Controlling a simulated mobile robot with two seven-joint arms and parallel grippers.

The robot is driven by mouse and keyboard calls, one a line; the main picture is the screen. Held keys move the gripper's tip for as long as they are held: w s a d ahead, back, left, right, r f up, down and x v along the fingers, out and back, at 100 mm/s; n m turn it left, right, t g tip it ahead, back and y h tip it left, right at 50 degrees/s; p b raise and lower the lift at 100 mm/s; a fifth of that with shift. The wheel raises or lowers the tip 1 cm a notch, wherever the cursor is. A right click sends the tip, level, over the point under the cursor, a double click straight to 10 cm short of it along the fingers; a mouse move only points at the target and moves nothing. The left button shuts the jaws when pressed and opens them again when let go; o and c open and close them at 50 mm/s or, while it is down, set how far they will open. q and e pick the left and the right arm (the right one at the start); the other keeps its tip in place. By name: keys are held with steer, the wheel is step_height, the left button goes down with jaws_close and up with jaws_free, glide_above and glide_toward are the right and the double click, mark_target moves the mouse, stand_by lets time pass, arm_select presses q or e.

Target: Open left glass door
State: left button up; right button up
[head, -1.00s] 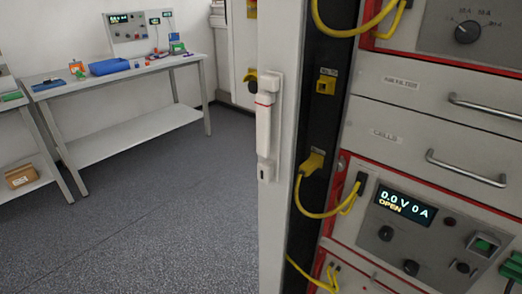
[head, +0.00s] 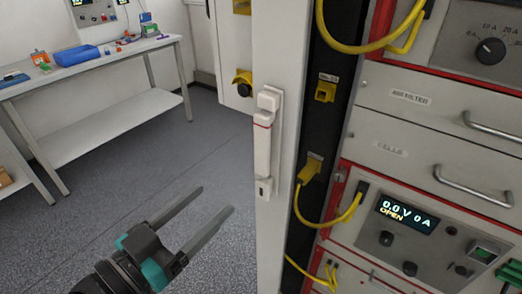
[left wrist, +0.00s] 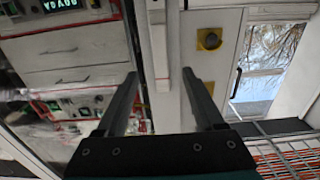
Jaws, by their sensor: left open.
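A white upright door frame (head: 273,215) stands at the left edge of the equipment rack in the head view. It carries a white vertical handle (head: 264,140) with a thin red line. I cannot make out the glass itself. My left gripper (head: 214,200) is open and empty, low and to the left of the handle, with its fingers pointing up and right. In the left wrist view the white upright and a handle-like bar (left wrist: 158,45) show beyond the two spread fingers (left wrist: 160,73), apart from them. My right gripper is not in view.
Inside the rack are yellow cables (head: 305,205), grey drawers (head: 410,100) and a lit display (head: 406,212). A white workbench (head: 110,65) with a blue item (head: 79,54) stands at the back left. The grey floor (head: 150,150) between is clear.

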mark_target(260, 156)
arm_select(q)
steer(key=x, duration=1.5)
steer(key=shift+w+d, duration=0.1)
jaws_close()
stand_by(0.4)
stand_by(0.9)
